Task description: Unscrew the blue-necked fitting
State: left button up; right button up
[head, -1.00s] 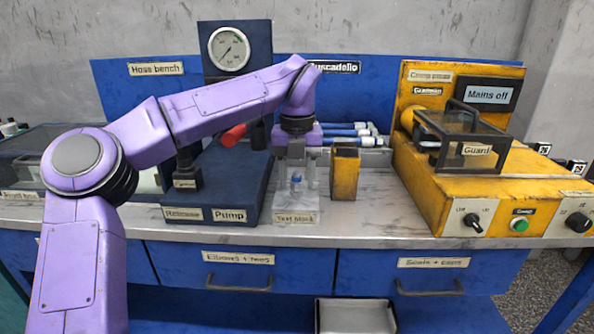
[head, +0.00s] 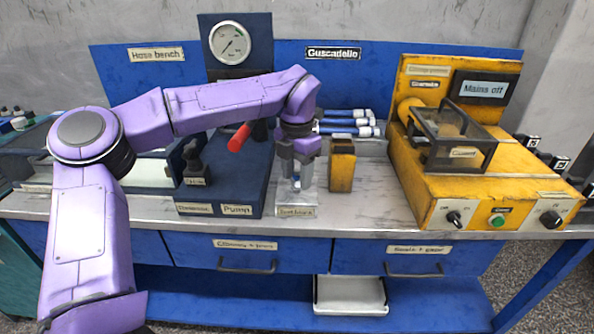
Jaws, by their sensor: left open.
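The blue-necked fitting (head: 296,181) shows as a small spot of blue low on the clear test block (head: 296,211), at the middle of the bench. My left gripper (head: 296,176) points straight down over the block. Its fingers are open, one on each side of the fitting. The fingers hide most of the fitting, and I cannot tell whether they touch it. My right gripper is not in view.
A yellow open-topped box (head: 341,168) stands close to the right of the block. The pump unit (head: 225,180) with a red-handled lever (head: 239,137) is close on the left. A yellow machine with a guard (head: 455,140) fills the right. A white tray (head: 350,308) sits below the drawers.

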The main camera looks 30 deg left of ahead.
pick_arm(q)
grip_shut()
jog(key=n+b, duration=0.1)
jog(key=n, duration=0.2)
jog(key=shift+f+b, duration=0.1)
jog(key=shift+b, duration=0.25)
jog(key=shift+n+b, duration=0.5)
jog(key=shift+n, duration=0.5)
jog(key=shift+r+n, duration=0.2)
jog(key=shift+n, duration=0.2)
